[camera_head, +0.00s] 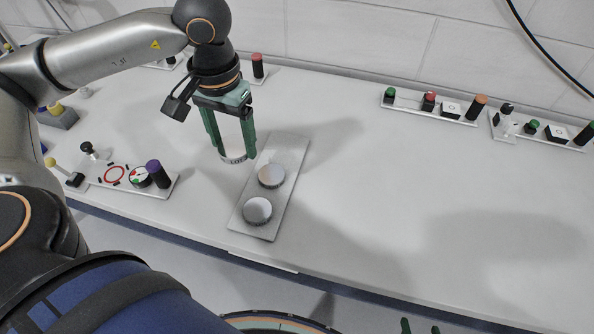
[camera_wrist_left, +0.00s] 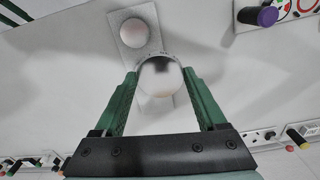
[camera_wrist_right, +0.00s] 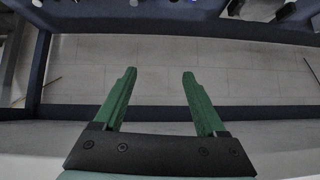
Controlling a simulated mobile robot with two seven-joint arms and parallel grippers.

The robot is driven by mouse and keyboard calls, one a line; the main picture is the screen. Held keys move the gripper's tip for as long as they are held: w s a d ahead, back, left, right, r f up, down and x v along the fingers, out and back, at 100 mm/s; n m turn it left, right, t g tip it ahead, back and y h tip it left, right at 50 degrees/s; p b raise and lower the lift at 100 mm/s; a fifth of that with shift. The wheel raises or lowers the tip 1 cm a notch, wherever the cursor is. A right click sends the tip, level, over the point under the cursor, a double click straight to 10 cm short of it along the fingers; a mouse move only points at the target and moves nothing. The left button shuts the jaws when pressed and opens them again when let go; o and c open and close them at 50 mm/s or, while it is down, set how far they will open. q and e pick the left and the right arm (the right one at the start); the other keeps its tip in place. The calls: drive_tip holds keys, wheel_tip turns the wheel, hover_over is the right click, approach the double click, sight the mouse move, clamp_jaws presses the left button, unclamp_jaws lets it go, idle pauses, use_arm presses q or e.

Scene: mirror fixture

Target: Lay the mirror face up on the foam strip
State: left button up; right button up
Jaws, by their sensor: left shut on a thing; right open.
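My left gripper (camera_head: 235,157) is shut on a round, shiny mirror (camera_wrist_left: 160,78), held between its fingertips beside the far left side of a grey metal plate (camera_head: 285,150). In the left wrist view the mirror lies in front of part of the plate. Two round silvery discs stand on the plate, an upper one (camera_head: 271,175) and a lower one (camera_head: 257,211). I cannot tell which way the mirror faces. I cannot make out a foam strip for certain. My right gripper (camera_wrist_right: 155,78) is open and empty, over the floor by the table edge.
A board with a purple-topped peg (camera_head: 157,173) and a dial lies left of the plate. Boards with coloured knobs (camera_head: 430,103) stand at the back right. A red-topped peg (camera_head: 257,66) stands behind my left gripper. The white table (camera_head: 410,190) is clear on the right.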

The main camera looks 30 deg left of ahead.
use_arm(q)
drive_tip(key=shift+w+d, duration=0.3)
drive_tip(key=shift+w, duration=0.15)
drive_tip(key=w+f+p, duration=0.1)
drive_tip(key=w+f, duration=0.3)
drive_tip(key=w, duration=0.4)
hover_over(285, 149)
drive_tip(key=f, duration=0.5)
drive_tip(key=shift+s+a, duration=0.1)
drive_tip(key=shift+s, duration=0.3)
drive_tip(key=shift+w+f, duration=0.45)
drive_tip(key=shift+f, duration=0.1)
drive_tip(key=shift+f+p, duration=0.35)
drive_tip(key=shift+f, duration=1.1)
drive_tip(key=shift+f, duration=0.1)
drive_tip(key=shift+f, duration=0.2)
drive_tip(key=o, duration=1.4)
drive_tip(key=shift+r, duration=0.1)
drive_tip(key=shift+r, duration=0.1)
